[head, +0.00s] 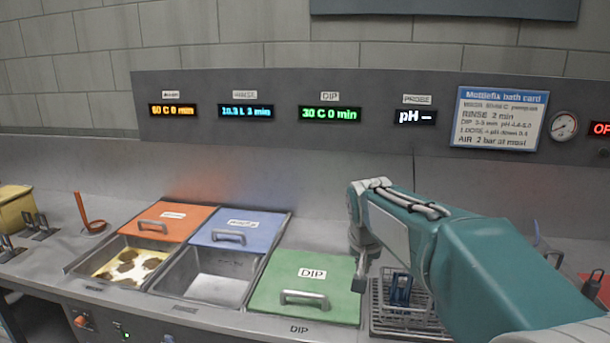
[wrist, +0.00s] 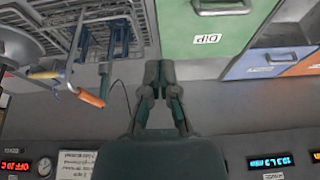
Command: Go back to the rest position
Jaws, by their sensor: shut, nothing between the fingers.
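My gripper (wrist: 160,72) is shut and empty in the wrist view, with its fingertips together. In that view, which looks upside down, it lies between the green DIP lid (wrist: 205,30) and a wire rack (wrist: 72,12). In the head view my teal arm reaches in from the lower right. Its end (head: 360,275) hangs down by the right edge of the green DIP lid (head: 308,283). I cannot tell how high it is above the counter.
The wire rack (head: 405,325) holds blue clips (head: 400,290). Left of the green lid are an open empty basin (head: 215,290) under a blue lid (head: 240,229) and a basin with brown-spotted contents (head: 128,263) under an orange lid (head: 170,219). An orange-handled tool (wrist: 88,95) is near the rack.

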